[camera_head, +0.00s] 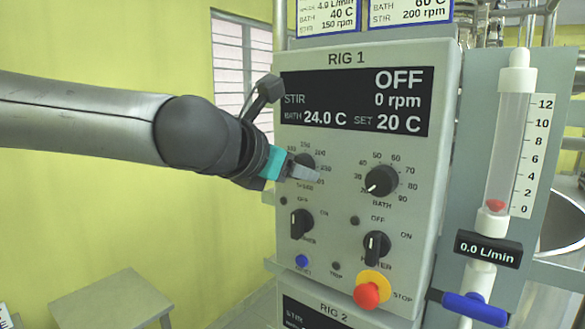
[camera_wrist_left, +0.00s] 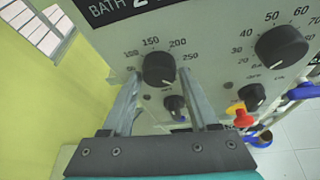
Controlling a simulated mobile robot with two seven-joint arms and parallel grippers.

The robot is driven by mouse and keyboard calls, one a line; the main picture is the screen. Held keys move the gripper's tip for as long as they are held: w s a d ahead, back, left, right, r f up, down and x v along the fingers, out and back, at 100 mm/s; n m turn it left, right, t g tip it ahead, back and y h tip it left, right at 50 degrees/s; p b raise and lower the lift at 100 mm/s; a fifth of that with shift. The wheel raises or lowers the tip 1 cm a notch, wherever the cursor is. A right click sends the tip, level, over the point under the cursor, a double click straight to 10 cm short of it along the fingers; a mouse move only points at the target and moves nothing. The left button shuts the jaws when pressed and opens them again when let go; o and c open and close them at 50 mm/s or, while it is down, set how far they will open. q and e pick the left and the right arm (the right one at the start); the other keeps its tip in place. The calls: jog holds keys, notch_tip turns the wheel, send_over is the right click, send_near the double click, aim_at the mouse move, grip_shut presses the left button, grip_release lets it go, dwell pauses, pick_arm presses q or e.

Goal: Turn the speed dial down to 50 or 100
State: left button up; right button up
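The black speed dial (camera_head: 303,161) is on the left of the RIG 1 panel, partly hidden by my left gripper in the head view. In the left wrist view the dial (camera_wrist_left: 158,68) sits under its printed scale, with 150, 200 and 250 readable. My left gripper (camera_head: 305,172) is at the panel. Its two fingers (camera_wrist_left: 158,76) are apart, one on each side of the dial's lower part, with small gaps visible; contact is not clear. The display (camera_head: 355,101) reads OFF, STIR 0 rpm. My right gripper is not in view.
The bath dial (camera_head: 381,181) is to the right. Two black switches (camera_head: 301,223) (camera_head: 376,246) and a red stop button (camera_head: 367,294) are below. A flow meter (camera_head: 511,140) with a blue valve handle (camera_head: 475,308) stands right of the panel. A grey stool (camera_head: 112,298) is at lower left.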

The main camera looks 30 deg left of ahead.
pick_arm(q)
grip_shut()
dwell(0.3)
